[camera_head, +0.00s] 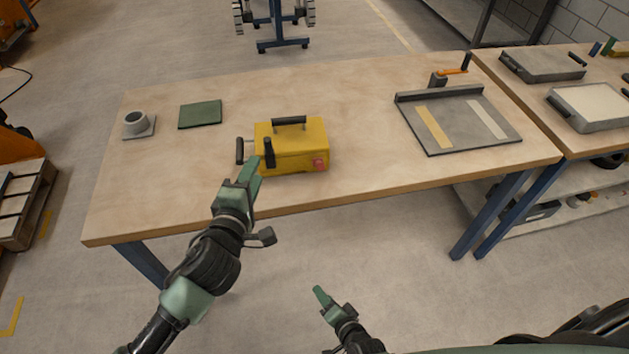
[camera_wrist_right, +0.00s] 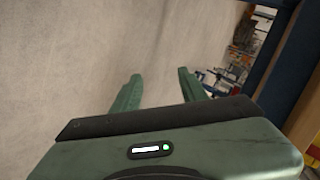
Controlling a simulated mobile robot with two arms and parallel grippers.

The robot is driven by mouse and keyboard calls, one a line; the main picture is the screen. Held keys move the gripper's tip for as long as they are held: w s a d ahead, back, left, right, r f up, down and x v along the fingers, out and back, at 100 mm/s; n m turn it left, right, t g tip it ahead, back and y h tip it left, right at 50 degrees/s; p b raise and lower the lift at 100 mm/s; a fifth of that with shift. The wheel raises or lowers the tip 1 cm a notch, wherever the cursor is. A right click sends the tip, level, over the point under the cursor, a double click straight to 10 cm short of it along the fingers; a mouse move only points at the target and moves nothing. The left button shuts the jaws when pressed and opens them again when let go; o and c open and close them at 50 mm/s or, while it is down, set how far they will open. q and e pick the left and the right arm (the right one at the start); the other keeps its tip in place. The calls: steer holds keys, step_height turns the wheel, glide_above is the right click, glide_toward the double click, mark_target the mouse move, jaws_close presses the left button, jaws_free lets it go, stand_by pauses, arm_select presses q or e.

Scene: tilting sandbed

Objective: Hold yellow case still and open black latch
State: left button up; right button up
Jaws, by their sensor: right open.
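The yellow case (camera_head: 305,148) stands upright on the workbench, with a black carry handle (camera_head: 289,121) on top and a red part (camera_head: 320,164) at its front right. A black upright piece (camera_head: 268,152), perhaps the latch, is at its front left. Another black bar (camera_head: 239,150) sticks out at its left side. My left gripper (camera_head: 254,170) is at the front left corner of the case, just below the black piece; contact and finger gap cannot be told. My right gripper (camera_head: 321,296) is low, in front of the bench and away from the case. The right wrist view shows it open and empty (camera_wrist_right: 158,78).
On the workbench (camera_head: 350,100) are a grey ring-shaped fixture (camera_head: 136,124), a green pad (camera_head: 200,115) and a grey plate with strips (camera_head: 457,120). A second bench with trays (camera_head: 590,105) adjoins at right. Bench surface right of the case is clear.

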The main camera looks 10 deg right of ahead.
steer(key=w+a+r+m+t+h, duration=0.1)
steer(key=w+r+m+t, duration=0.2)
steer(key=w+r+m, duration=0.45)
steer(key=w+a+r+m+t+h, duration=0.1)
steer(key=w+a+r+m+t, duration=0.2)
steer(key=r, duration=0.8)
steer(key=w+d+r+m+h, duration=0.25)
steer(key=r+m, duration=0.35)
steer(key=m, duration=0.3)
steer(key=w+d+r+m+g+h, duration=0.1)
steer(key=r+m+h, duration=0.35)
steer(key=m, duration=0.35)
steer(key=w+d+r+m+h, duration=0.1)
steer(key=r+m+h, duration=0.1)
steer(key=r+m, duration=0.55)
steer(key=w+d+f+m, duration=0.1)
steer(key=w+d, duration=0.2)
steer(key=w, duration=0.3)
steer(key=shift+w+d+f, duration=0.15)
steer(key=shift+w+d, duration=0.05)
steer(key=shift+d, duration=0.05)
jaws_close()
